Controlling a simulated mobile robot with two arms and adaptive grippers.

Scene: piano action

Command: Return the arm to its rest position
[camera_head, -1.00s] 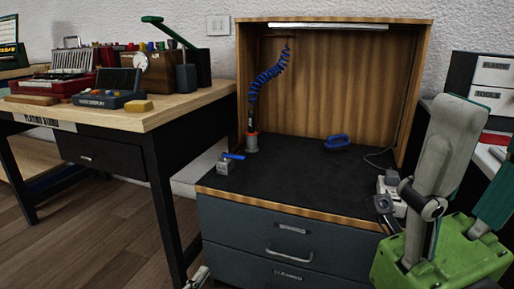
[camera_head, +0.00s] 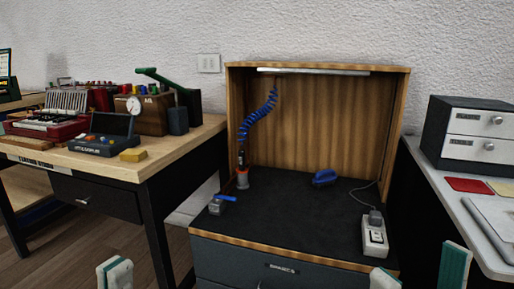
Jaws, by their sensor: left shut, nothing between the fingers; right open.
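My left gripper (camera_head: 115,274) shows only its fingertips at the bottom edge, left of middle. Its pale fingers with teal edges are together and hold nothing. My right gripper (camera_head: 421,272) shows at the bottom edge on the right. Its two fingers are wide apart and empty, one below the power strip and one before the right-hand bench. Both grippers are in front of the wooden booth (camera_head: 318,120), clear of the things on its black top. The arms behind the fingers are out of view.
On the booth's top are a blue-handled valve (camera_head: 217,206), a nozzle on a blue coiled hose (camera_head: 257,118), a blue brush-like tool (camera_head: 325,177) and a white power strip (camera_head: 374,238).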

